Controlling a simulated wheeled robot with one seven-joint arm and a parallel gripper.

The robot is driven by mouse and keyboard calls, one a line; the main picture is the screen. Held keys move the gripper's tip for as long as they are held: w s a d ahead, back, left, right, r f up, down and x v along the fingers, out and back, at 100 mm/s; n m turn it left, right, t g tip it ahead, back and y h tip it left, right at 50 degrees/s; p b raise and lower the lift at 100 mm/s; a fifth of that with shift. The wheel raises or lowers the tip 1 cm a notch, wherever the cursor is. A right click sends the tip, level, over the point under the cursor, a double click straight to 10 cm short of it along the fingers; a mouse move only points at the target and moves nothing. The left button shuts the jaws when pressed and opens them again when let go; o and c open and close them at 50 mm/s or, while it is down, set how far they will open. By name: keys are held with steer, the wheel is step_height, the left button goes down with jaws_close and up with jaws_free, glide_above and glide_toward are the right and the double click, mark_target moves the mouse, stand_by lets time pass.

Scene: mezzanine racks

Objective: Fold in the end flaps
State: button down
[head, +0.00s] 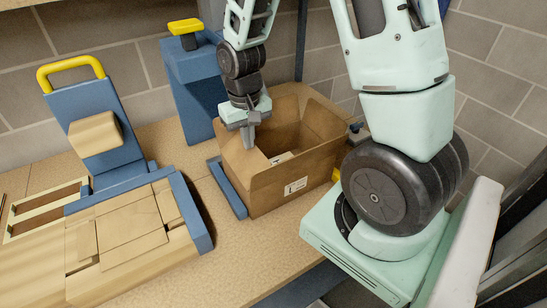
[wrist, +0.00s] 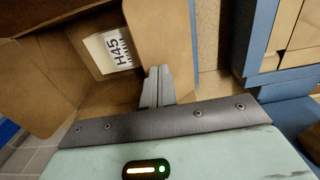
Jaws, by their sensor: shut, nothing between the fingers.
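An open brown cardboard box (head: 262,195) stands on the workbench, its flaps upright or leaning outward. My gripper (head: 250,143) is shut and empty, pointing down at the box's left end, close to the left end flap (head: 231,158). In the wrist view the shut fingertips (wrist: 158,72) lie over the edge of a cardboard flap (wrist: 160,35); I cannot tell if they touch it. The right end flap (head: 325,118) stands up. A white label marked H45 (wrist: 114,50) shows inside the box. Part of the interior is hidden.
A blue rail (head: 227,189) lies along the box's left side. A blue stand with a yellow top (head: 186,27) is behind it. A blue fixture with a yellow handle (head: 72,70) and wooden panels (head: 130,222) fill the left. A brick wall is behind.

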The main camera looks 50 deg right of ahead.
mark_target(250, 151)
steer(key=shift+f, duration=0.25)
steer(key=shift+r, duration=0.2)
step_height(250, 151, up, 4)
steer(key=p, duration=0.4)
steer(key=shift+r, duration=0.25)
steer(key=shift+f, duration=0.1)
steer(key=shift+d, duration=0.1)
